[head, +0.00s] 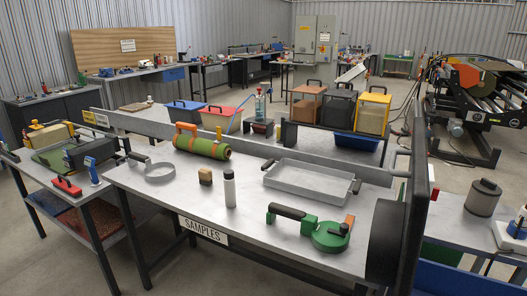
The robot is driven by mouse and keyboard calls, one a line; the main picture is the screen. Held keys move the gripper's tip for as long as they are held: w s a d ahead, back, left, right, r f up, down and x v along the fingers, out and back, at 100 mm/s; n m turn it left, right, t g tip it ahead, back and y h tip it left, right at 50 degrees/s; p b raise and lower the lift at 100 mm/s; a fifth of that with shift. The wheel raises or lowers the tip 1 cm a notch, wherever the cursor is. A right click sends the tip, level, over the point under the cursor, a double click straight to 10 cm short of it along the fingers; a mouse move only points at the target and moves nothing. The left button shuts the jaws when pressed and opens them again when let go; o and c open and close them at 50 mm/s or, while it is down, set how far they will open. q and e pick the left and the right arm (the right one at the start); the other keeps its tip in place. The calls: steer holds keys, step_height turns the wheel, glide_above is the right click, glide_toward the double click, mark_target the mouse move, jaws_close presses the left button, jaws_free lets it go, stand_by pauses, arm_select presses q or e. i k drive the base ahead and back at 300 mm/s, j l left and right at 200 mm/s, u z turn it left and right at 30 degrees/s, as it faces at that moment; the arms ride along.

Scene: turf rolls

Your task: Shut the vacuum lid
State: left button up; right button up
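A tall dark panel (421,190) stands upright, seen almost edge-on, at the right end of the sample table. A thick dark disc (386,241) sits against its left side. The panel may be the raised vacuum lid, but I cannot tell for sure. A blue edge (470,279) shows to the right of the panel's foot, and whether they join is unclear. Neither of my grippers shows in the head view.
A grey canister (483,198) stands on the right table. A side table (45,193) stands left.

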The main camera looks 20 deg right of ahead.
mark_target(397, 233)
steer(key=i+z, duration=0.15)
steer(key=z, duration=0.25)
steer(key=i+z, duration=0.1)
steer(key=z, duration=0.3)
steer(key=i+z, duration=0.15)
steer(key=z, duration=0.25)
steer(key=i+j+z, duration=0.1)
steer(key=z, duration=0.3)
steer(key=i+j+z, duration=0.15)
steer(key=z, duration=0.15)
steer(key=i+j+z, duration=0.2)
steer(key=z, duration=0.15)
